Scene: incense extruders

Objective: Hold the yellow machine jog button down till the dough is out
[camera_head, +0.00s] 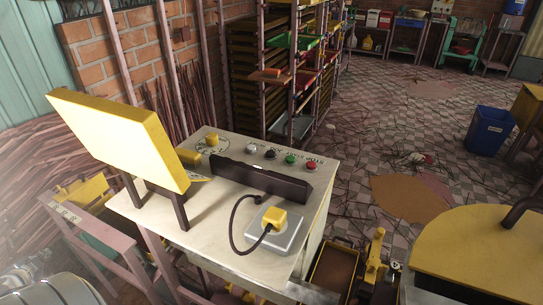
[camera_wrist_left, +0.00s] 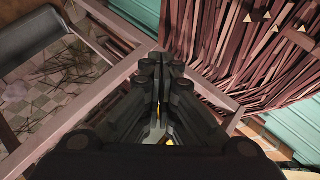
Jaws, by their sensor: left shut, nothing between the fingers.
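A pale control table (camera_head: 150,212) stands in the middle of the head view. On its top sit a white button (camera_head: 251,148), a black button (camera_head: 270,153), a green button (camera_head: 290,159) and a red button (camera_head: 311,166). The lettering beside them is too small to read, so I cannot tell which is jog. A tilted yellow panel (camera_head: 120,135) stands on dark legs. My left gripper (camera_wrist_left: 160,68) is shut and empty in the left wrist view, above a pinkish frame (camera_wrist_left: 70,112), away from the buttons. My right gripper is not in view. I cannot make out any dough.
A dark bar (camera_head: 262,182) lies in front of the buttons. A yellow plug (camera_head: 278,217) with a black cable sits on a grey plate. A yellow rounded top (camera_head: 480,255) is at lower right.

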